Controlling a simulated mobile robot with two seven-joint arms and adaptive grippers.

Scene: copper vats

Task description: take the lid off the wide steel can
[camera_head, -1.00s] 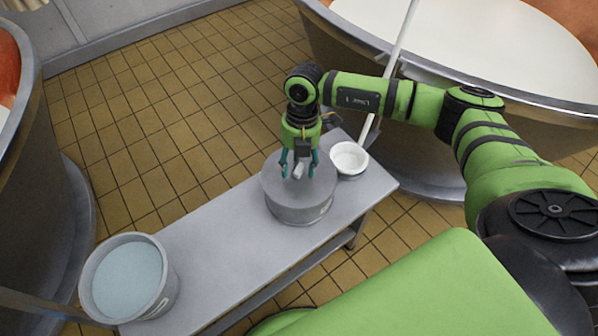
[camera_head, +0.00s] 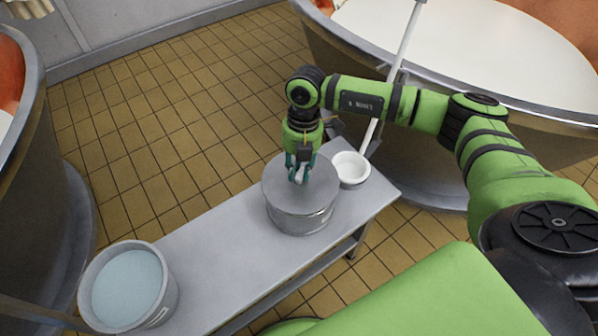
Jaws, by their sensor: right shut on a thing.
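The wide steel can (camera_head: 303,219) stands on the grey bench near its right end. Its flat round lid (camera_head: 318,188) sits on top and covers the opening. My right gripper (camera_head: 299,178) comes down from above and is shut on the knob in the middle of the lid, which its fingers mostly hide. I cannot tell any gap between lid and can. My left gripper is not in view.
A bucket of pale liquid (camera_head: 127,288) is at the bench's left end. The bench (camera_head: 213,250) is clear between bucket and can. Large vats (camera_head: 459,85) stand beyond on a tiled floor.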

